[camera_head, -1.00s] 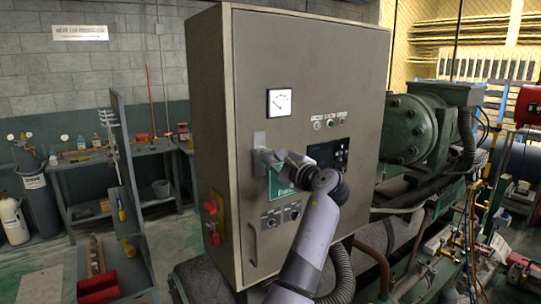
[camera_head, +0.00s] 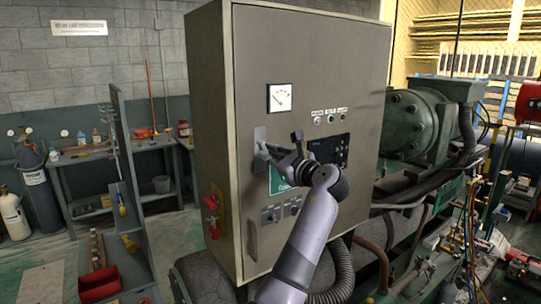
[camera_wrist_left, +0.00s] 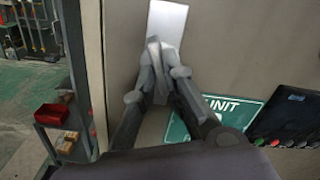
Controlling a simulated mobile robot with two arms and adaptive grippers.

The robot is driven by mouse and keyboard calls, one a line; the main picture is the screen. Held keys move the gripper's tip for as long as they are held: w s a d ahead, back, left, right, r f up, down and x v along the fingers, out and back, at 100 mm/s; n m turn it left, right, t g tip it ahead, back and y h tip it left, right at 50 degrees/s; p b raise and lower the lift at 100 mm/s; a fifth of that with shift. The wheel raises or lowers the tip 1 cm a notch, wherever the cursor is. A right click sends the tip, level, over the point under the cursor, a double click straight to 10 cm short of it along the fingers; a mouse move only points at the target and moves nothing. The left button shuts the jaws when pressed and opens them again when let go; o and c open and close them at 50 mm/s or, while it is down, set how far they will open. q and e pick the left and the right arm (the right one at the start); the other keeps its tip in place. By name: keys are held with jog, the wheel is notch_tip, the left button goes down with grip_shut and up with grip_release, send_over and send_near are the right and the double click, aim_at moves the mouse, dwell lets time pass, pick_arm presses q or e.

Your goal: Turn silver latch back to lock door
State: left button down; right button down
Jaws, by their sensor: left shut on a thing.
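The grey cabinet door (camera_head: 305,70) looks closed in the head view. The silver latch (camera_head: 260,136) is a light plate with a handle near the door's left edge; its plate also shows in the left wrist view (camera_wrist_left: 167,22). My left gripper (camera_head: 268,153) is at the latch, its arm coming up from below. In the left wrist view the fingers (camera_wrist_left: 158,85) are closed together on the latch handle, just below the plate. The fingers hide most of the handle. My right gripper is not in view.
A gauge (camera_head: 280,97) and a dark display panel (camera_head: 333,150) sit on the door near my arm. A red switch (camera_head: 213,203) sticks out from the cabinet's side. Green machinery with hoses (camera_head: 420,125) stands close on the right. A shelf unit with a red bin (camera_head: 99,284) stands at left.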

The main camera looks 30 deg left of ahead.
pick_arm(q)
jog(key=m, duration=0.2)
jog(key=shift+m, duration=0.4)
jog(key=c, duration=2.1)
grip_release()
jog(key=shift+m, duration=0.3)
jog(key=o, duration=0.3)
jog(key=shift+o, duration=0.2)
jog(key=v, duration=0.9)
